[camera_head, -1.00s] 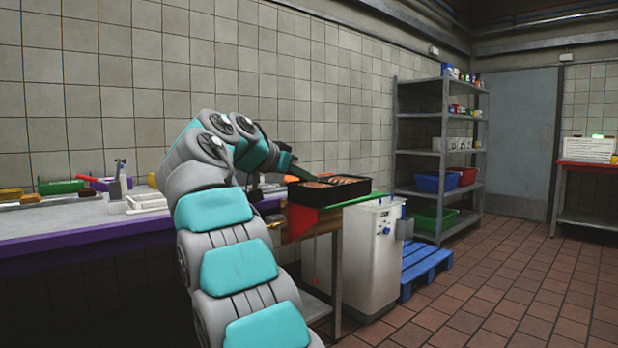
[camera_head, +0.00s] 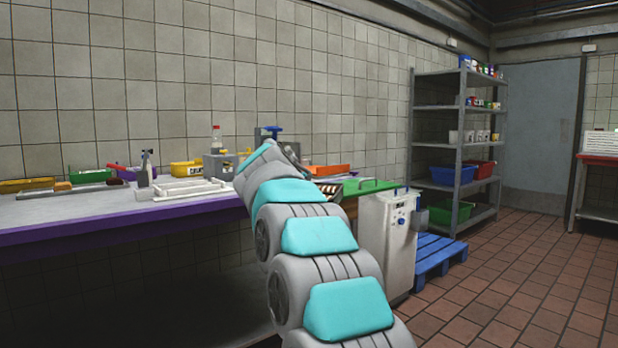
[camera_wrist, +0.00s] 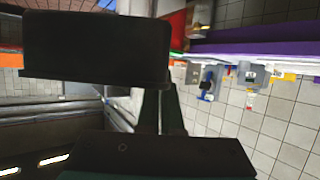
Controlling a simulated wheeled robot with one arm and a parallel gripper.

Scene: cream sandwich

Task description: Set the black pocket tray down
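The black pocket tray is not identifiable in the head view; my arm covers part of the worktop. A striped brown-and-white patch (camera_head: 331,192) shows beside my arm, and I cannot tell whether it is the tray's contents. My gripper's end is hidden behind my arm in the head view. In the wrist view, large dark shapes fill the upper left and bottom, with a dark green strip between them. I cannot tell which of these are fingers or tray, or whether the gripper is shut.
A purple-edged counter (camera_head: 120,222) holds a white rack (camera_head: 185,190), a spray bottle (camera_head: 145,170), a yellow bin (camera_head: 187,169) and an orange tray (camera_head: 328,170). A green board (camera_head: 369,186) lies near the white cabinet (camera_head: 388,240). A blue pallet (camera_head: 437,256) and shelving (camera_head: 460,150) stand right.

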